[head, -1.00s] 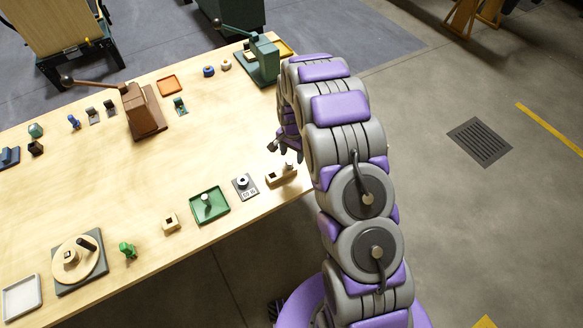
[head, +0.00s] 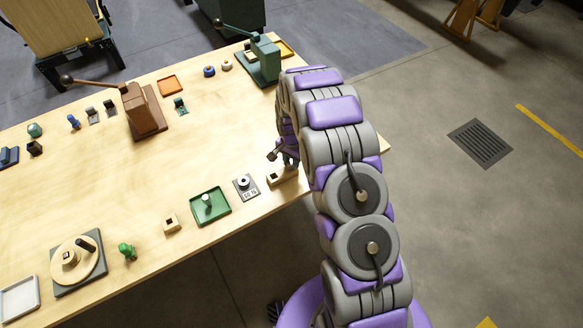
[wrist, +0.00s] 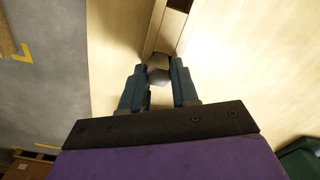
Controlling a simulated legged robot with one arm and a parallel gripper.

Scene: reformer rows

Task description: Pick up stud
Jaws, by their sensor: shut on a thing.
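The stud (wrist: 158,75) is a small grey piece with a hexagonal head. In the wrist view it sits between the two dark blue fingers of my gripper (wrist: 157,84), which is shut on it. In the head view my gripper (head: 288,158) is low over the right end of a small wooden block (head: 280,177), and the stud is not clearly visible there. The block also shows in the wrist view (wrist: 172,28), just beyond the fingertips. I cannot tell whether the stud still touches the block.
A green lever press (head: 263,62) stands behind my arm. The table's front edge is close to the block. The table's middle is clear.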

